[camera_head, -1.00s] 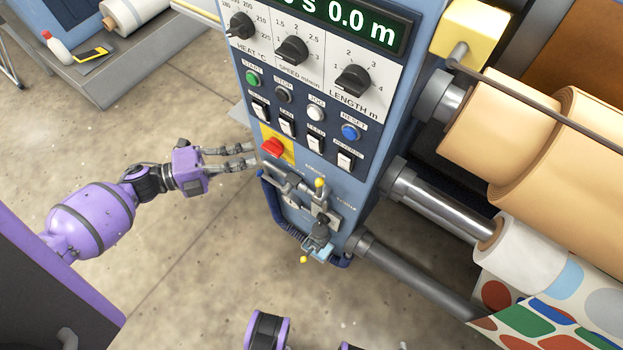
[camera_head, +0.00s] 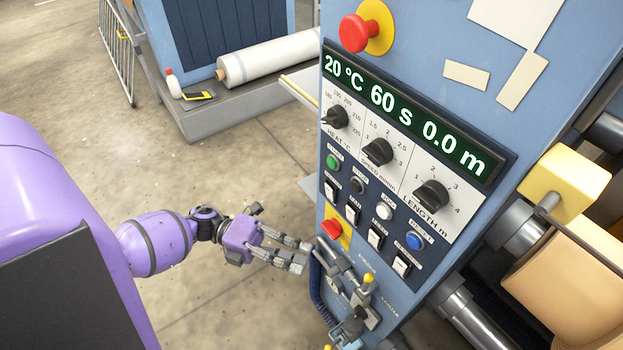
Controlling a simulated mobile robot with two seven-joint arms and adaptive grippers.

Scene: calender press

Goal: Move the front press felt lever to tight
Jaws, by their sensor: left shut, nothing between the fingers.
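The blue control panel (camera_head: 335,185) carries small levers low on its face. One lever with a yellow knob (camera_head: 368,278) stands on a grey bracket, and a second yellow knob (camera_head: 328,347) shows at the bottom edge of the picture. The lever labels are too small to read, so I cannot tell which one is the front press felt lever. My left gripper (camera_head: 305,256) is shut and empty, its fingers pointing right at the panel's lower left edge, left of the levers. I cannot tell whether it touches the panel. My right gripper is not in view.
Above the levers are a red switch (camera_head: 331,229), push buttons, rockers, three black dials and a green display (camera_head: 400,110). A red emergency button (camera_head: 360,33) sits higher up. Rollers (camera_head: 575,290) stand to the right.

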